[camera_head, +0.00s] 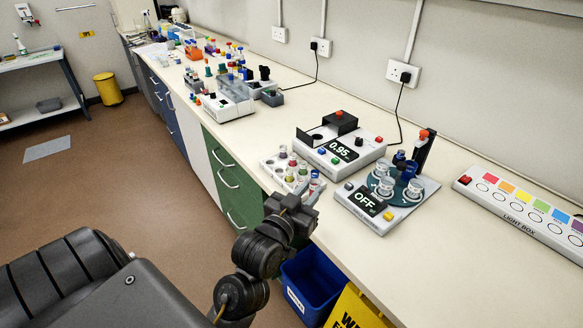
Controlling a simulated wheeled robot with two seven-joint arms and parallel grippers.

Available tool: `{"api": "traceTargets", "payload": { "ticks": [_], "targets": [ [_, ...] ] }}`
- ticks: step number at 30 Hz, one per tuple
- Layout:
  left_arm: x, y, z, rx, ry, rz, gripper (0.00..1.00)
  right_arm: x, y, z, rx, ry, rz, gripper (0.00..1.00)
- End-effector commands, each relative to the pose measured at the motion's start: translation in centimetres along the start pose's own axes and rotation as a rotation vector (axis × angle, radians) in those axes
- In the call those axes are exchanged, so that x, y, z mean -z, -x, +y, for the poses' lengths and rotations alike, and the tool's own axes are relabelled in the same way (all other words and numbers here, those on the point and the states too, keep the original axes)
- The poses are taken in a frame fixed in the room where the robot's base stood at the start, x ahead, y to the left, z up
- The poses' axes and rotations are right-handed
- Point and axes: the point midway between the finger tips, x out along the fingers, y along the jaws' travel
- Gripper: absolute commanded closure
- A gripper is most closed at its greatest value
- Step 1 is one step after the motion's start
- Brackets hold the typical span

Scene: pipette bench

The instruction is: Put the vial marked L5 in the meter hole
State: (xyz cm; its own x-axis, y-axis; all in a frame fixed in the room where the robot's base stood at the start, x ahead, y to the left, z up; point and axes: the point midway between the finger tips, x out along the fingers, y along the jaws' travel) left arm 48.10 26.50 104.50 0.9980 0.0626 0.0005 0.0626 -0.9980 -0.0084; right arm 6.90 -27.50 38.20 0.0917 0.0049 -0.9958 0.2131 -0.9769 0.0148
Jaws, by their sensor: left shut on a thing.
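My left gripper (303,199) is at the bench's front edge, at the near right corner of a white vial rack (267,164). It is shut on a vial (314,184) with red and blue on it, which stands up just beyond the fingers. Its mark is too small to read, and its lower part is hidden by the gripper. Several other vials with coloured contents stand in the rack. The meter (365,157), a white box reading 0.95, is behind and right of the rack. My right gripper is out of view.
A device (345,213) reading OFF, with a round dark plate holding clear cups, stands right of the meter. A light box (515,208) is further right. Racks and instruments crowd the bench's far left. A blue bin (306,283) and yellow sign (352,308) are below.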

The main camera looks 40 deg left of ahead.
Motion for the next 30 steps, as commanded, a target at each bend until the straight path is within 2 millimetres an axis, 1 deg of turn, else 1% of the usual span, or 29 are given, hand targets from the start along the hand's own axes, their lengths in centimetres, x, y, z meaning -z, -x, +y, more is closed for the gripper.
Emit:
{"api": "traceTargets", "payload": {
  "ticks": [1, 2, 3, 6, 10, 14, 15, 30],
  "targets": [
    [0.5, -0.1, -2.3, 0.031, -0.01, 0.004, 1.0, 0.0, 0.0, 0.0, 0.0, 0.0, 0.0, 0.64],
    [0.8, -0.1, -3.7, 0.05, -0.01, 0.003, 1.0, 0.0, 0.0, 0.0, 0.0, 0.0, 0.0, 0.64],
    [1.4, 0.0, -5.6, 0.075, -0.01, 0.005, 1.0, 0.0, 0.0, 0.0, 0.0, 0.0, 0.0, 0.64],
    [2.6, 0.4, -9.7, 0.133, -0.009, 0.004, 1.0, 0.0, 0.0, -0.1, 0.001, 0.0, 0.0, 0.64],
    [3.7, 1.0, -13.0, 0.182, -0.006, 0.001, 1.0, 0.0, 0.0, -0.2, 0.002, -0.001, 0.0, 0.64],
    [3.8, 1.4, -14.7, 0.208, -0.004, -0.001, 1.0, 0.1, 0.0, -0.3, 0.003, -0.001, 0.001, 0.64],
    [3.4, 1.5, -14.4, 0.206, 0.003, -0.002, 1.0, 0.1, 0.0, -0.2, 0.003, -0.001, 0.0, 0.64],
    [3.4, 1.5, -14.3, 0.204, 0.0, -0.001, 1.0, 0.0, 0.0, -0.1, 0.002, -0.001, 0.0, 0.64]
  ]
}}
